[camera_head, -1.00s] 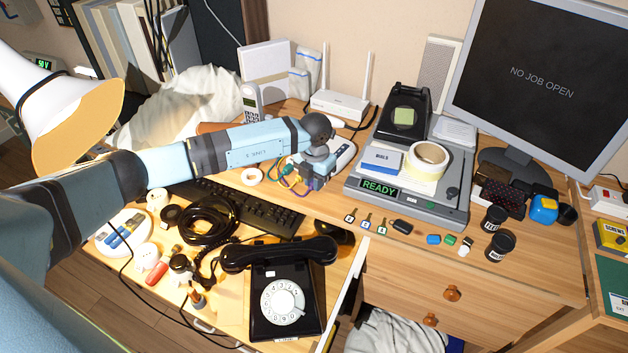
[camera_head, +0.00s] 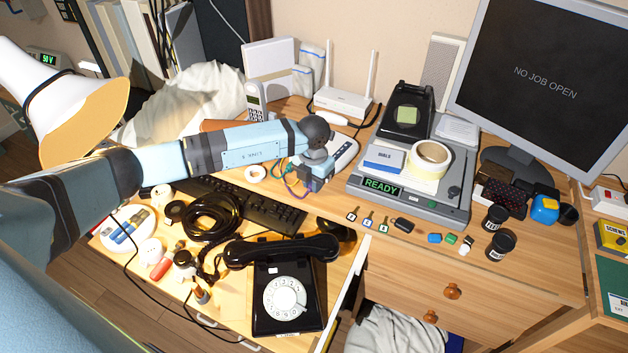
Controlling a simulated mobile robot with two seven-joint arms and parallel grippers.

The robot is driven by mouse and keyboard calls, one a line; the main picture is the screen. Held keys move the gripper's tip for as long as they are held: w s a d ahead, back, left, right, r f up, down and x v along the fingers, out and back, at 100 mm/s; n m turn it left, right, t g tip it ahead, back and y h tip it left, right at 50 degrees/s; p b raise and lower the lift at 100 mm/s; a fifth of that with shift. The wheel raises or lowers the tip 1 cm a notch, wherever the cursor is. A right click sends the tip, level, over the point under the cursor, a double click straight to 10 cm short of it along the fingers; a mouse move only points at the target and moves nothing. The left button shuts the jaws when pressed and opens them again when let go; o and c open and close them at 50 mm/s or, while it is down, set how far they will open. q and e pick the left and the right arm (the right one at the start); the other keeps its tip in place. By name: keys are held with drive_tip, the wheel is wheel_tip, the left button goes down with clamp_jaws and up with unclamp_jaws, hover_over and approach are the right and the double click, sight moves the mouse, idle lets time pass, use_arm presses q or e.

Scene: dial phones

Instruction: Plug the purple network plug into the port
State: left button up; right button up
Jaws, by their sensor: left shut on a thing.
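My left arm reaches in from the left, and my left gripper (camera_head: 313,182) points down over the desk just right of the keyboard. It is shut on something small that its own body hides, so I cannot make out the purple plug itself. A pale device with a dark panel (camera_head: 343,152) lies right behind the gripper. I cannot make out the port. My right gripper is not in view.
A white router (camera_head: 343,103) stands behind. A grey station reading READY (camera_head: 412,190) is to the right. A black keyboard (camera_head: 250,205) and a black dial phone (camera_head: 285,290) are to the left and in front. Keys (camera_head: 368,220) lie at the front edge.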

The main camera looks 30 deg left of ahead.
use_arm(q)
drive_tip(key=shift+r, duration=0.15)
drive_tip(key=shift+r+p, duration=1)
drive_tip(key=shift+r, duration=0.4)
drive_tip(key=shift+s+f, duration=0.1)
